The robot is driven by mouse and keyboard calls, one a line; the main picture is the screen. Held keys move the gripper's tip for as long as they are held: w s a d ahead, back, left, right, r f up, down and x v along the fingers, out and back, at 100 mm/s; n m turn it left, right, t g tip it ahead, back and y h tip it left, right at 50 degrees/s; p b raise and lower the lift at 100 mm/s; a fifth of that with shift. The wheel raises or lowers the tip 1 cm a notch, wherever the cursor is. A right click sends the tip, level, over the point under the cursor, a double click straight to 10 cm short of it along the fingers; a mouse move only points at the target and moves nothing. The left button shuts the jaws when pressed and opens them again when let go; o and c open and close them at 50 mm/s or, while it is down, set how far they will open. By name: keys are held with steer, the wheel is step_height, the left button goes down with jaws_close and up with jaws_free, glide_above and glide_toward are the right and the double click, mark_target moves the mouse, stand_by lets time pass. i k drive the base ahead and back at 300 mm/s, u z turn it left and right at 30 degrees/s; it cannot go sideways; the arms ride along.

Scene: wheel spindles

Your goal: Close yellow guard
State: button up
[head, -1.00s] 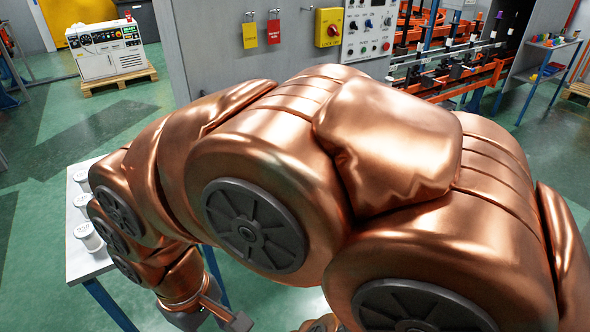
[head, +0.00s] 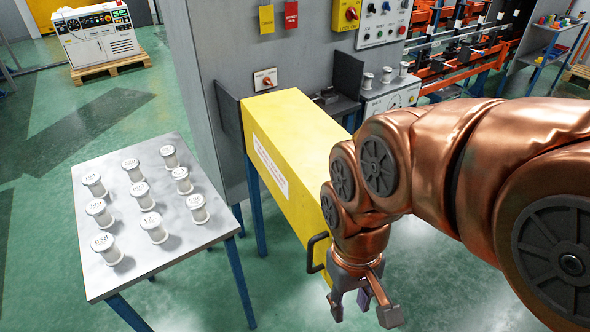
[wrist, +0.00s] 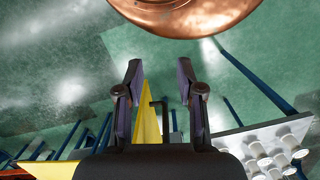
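The yellow guard (head: 290,140) is a long box-like cover with a white label, standing out from the grey machine toward me in the head view. A dark handle (head: 310,254) is on its near end. My gripper (head: 362,310) hangs just right of the handle, open and empty. In the wrist view its two fingers (wrist: 159,68) are spread apart. The guard (wrist: 146,118) and its handle (wrist: 156,106) show beyond the gap between the fingers. I see no contact with the handle. My arm hides part of the guard's right side.
A steel table (head: 125,265) with several white labelled spindles stands left of the guard. Green floor is open at lower right.

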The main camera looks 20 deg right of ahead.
mark_target(289, 139)
steer(key=u, duration=0.5)
steer(key=k, duration=1.2)
steer(key=u, duration=1.35)
steer(key=i, duration=1.15)
steer(key=z, duration=0.5)
steer(key=i, duration=0.55)
steer(key=z, duration=0.45)
